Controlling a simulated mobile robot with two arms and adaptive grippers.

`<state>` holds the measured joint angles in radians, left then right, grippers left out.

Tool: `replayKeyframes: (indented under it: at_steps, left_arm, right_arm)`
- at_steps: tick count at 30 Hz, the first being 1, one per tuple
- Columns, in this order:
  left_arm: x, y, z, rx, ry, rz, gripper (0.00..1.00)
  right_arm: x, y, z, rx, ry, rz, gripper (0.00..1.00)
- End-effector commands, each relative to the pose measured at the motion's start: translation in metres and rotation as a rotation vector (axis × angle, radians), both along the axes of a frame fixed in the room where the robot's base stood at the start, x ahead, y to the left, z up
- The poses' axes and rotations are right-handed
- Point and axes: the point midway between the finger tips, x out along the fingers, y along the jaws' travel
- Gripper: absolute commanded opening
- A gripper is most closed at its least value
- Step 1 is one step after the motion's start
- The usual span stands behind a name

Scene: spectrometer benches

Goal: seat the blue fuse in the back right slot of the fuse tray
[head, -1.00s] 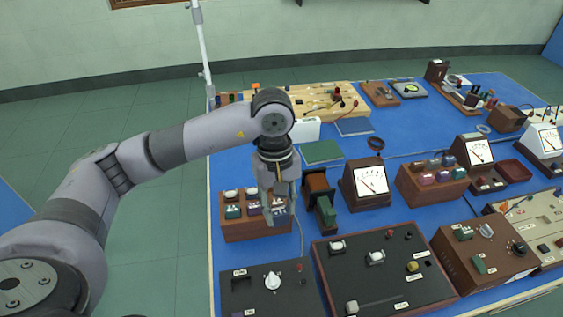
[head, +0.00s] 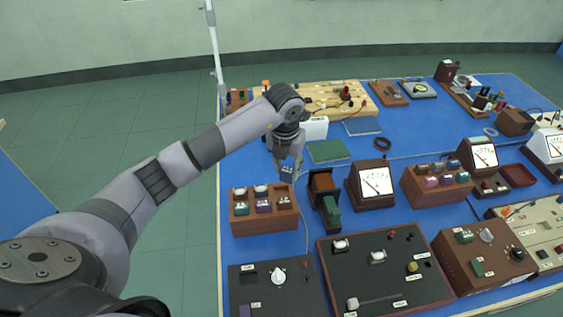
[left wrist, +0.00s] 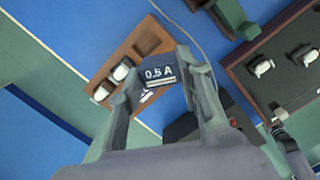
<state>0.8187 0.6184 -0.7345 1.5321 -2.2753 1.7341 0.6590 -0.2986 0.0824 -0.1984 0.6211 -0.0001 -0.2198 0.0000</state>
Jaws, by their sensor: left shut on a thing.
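My left gripper (head: 287,172) is shut on the blue fuse (head: 287,174), above the bench just behind the right end of a brown fuse tray (head: 264,225). In the left wrist view the fuse (left wrist: 160,74), marked 0.5 A, sits between the fingertips (left wrist: 160,85). The tray (left wrist: 120,50) lies beyond and below it, apart from the fuse as far as I can tell. Its back row shows two white pieces; the back right place looks bare. The fuse hides part of the tray in the wrist view. My right gripper is not in view.
A brown and green device (head: 325,200) stands close right of the tray, with a meter (head: 371,185) beyond. A second fuse block (head: 440,192) is farther right. Black panels stand in front. A grey wire runs beside the tray.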

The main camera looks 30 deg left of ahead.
Motion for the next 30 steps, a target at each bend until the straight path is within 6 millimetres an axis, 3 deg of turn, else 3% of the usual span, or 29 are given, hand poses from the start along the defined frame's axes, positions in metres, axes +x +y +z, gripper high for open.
replayKeyframes:
  at_steps: [3, 10, 30]
  left_arm:
    - [0.006, 0.010, -0.006, -0.001, 0.003, 0.238, 0.07]
    - [0.011, 0.021, -0.015, -0.001, 0.001, 0.505, 0.07]
    - [0.011, 0.023, -0.043, -0.002, 0.002, 0.543, 0.07]
  right_arm:
    - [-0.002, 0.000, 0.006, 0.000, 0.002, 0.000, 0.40]
    - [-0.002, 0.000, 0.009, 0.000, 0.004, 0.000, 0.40]
    - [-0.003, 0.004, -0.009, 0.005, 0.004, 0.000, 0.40]
